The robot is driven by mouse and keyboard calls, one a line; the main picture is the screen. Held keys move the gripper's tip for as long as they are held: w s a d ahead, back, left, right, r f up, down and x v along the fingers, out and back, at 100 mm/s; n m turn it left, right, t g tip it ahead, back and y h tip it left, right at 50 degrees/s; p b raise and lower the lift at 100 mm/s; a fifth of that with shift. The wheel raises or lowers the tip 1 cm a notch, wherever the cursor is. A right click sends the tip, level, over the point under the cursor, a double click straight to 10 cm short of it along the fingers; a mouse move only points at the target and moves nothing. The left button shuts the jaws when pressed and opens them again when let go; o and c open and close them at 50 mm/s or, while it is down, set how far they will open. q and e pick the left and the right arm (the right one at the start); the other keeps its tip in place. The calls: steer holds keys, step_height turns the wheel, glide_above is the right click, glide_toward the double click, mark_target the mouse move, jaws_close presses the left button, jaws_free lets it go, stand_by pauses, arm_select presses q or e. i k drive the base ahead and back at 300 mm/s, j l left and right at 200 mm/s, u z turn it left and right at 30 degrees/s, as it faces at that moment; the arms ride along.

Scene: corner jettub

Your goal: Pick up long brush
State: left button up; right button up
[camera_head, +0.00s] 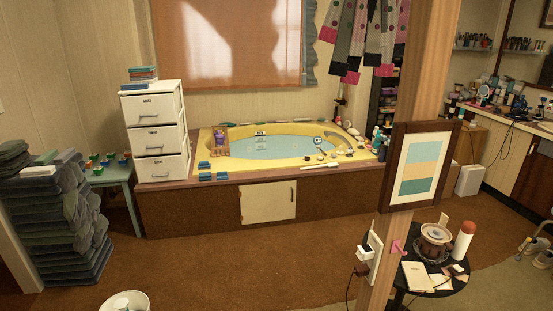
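A long, thin whitish item (320,165) lies flat on the front ledge of the yellow corner tub (262,165). It may be the long brush, but it is too small to tell. An upright brown item with purple on it (218,142) stands on the tub's left rim. Neither of my grippers shows in the head view.
A wooden post with a framed picture (419,166) stands in front at right, hiding part of the room. A round black table (460,286) is beside it. White drawers (155,138) and stacked towels (60,220) are at left. Brown carpet (235,265) before the tub is mostly clear.

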mark_target(331, 165)
steer(key=i+u, duration=0.3)
steer(key=i, duration=2.1)
steer(key=i+j, duration=0.15)
steer(key=i, duration=1)
